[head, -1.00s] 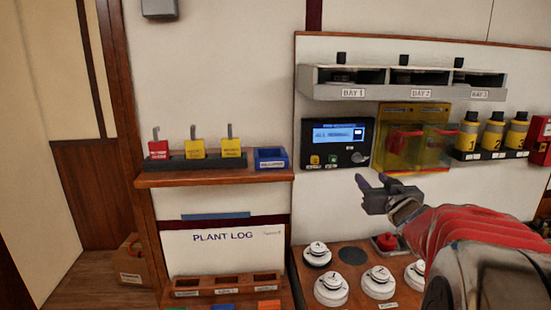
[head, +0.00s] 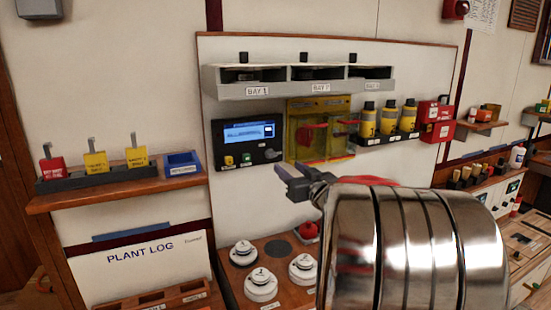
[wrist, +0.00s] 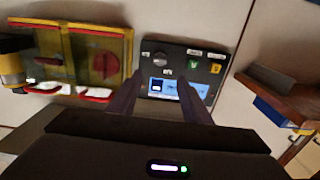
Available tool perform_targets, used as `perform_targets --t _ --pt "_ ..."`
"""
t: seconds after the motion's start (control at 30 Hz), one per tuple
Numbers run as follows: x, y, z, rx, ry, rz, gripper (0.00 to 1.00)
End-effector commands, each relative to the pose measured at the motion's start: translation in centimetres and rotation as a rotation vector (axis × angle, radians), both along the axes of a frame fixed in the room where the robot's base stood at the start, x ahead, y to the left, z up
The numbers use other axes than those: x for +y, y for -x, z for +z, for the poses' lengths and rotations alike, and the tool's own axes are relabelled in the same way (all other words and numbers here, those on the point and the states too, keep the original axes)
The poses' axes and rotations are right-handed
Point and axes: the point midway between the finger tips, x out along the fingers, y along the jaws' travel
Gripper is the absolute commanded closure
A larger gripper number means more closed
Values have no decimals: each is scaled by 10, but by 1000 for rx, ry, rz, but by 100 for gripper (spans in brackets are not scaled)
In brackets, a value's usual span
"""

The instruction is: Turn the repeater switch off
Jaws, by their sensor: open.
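A black control panel (head: 248,143) with a lit blue screen, small coloured buttons and a grey rotary knob (head: 271,154) is on the wall board. In the wrist view the panel (wrist: 205,72) appears inverted, with the knob (wrist: 160,58) above the screen. To its right in the head view are yellow see-through covers (head: 318,130) over red handles; they also show in the wrist view (wrist: 85,55). I cannot read which control is the repeater switch. My gripper (head: 288,180) is open and empty, below and in front of the panel and covers, apart from both.
A grey three-bay shelf (head: 300,87) is above the panel. Yellow canisters (head: 390,118) and a red box (head: 436,120) are to the right. White round units (head: 262,284) stand on the bench below. A wooden shelf (head: 120,190) with tags and a blue tray (head: 183,163) is at left.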

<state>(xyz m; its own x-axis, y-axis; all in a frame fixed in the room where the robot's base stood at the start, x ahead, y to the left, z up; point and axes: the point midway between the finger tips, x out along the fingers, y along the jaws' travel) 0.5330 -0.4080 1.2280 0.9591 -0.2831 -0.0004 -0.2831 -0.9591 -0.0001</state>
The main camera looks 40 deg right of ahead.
Motion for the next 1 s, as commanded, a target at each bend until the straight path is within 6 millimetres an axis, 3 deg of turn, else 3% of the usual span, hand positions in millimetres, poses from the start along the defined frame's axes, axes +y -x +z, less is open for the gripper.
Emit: perform_targets --t 0.6,0.8,1.0 --pt "-24 -84 -1 1 -1 1 56" --pt "-30 -102 0 0 0 1 56" --pt "-31 -108 0 0 0 0 56"
